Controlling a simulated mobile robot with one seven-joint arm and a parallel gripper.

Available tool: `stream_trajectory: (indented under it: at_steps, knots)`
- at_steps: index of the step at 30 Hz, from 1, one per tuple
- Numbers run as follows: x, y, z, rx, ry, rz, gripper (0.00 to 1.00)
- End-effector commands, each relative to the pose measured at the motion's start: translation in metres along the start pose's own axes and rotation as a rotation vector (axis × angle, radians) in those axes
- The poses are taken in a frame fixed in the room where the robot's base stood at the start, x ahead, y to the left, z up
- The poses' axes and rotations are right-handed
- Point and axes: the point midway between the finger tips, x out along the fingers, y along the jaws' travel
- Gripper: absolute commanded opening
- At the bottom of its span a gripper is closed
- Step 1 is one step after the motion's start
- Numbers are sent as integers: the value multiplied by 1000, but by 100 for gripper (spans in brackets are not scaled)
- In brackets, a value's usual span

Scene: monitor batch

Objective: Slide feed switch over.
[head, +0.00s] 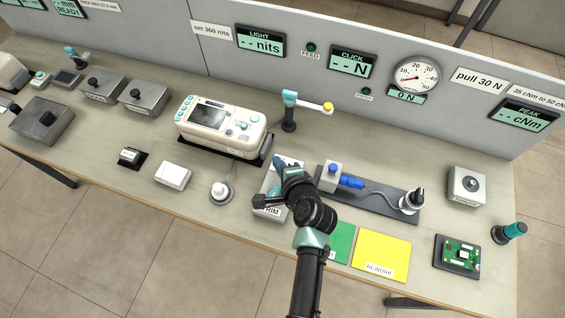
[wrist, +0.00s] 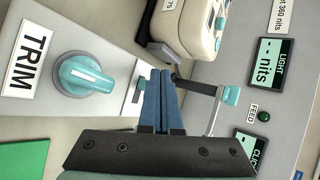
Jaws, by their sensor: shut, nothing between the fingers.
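The pale box with the TRIM label stands under my gripper in the head view (head: 264,188) and fills the upper left of the wrist view (wrist: 110,40). It carries a round teal knob (wrist: 85,75). A white strip with a dark slot (wrist: 137,96), seemingly the feed switch, lies on the box beside the fingers; the fingers hide part of it. My gripper (wrist: 166,72) is shut and empty, its blue fingers together, at the strip's right side. I cannot tell whether they touch it. In the head view my gripper (head: 280,162) is over the box's far part.
The dark FEED lamp (head: 311,47) is on the panel. A cream instrument (head: 221,124) stands behind left, and a teal-headed post (head: 289,115) behind the box. A blue-fitted fixture (head: 350,182) is close on the right. Green (head: 341,241) and yellow (head: 381,253) mats lie in front.

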Motion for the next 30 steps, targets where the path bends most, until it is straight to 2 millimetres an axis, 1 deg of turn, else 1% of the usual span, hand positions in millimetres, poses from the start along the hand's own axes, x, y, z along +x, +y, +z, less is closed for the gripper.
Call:
stream_trajectory:
  at_steps: [8,30]
  knots:
    - [0,0,-1,0,0,0,0]
    - [-8,4,-14,1,2,2,0]
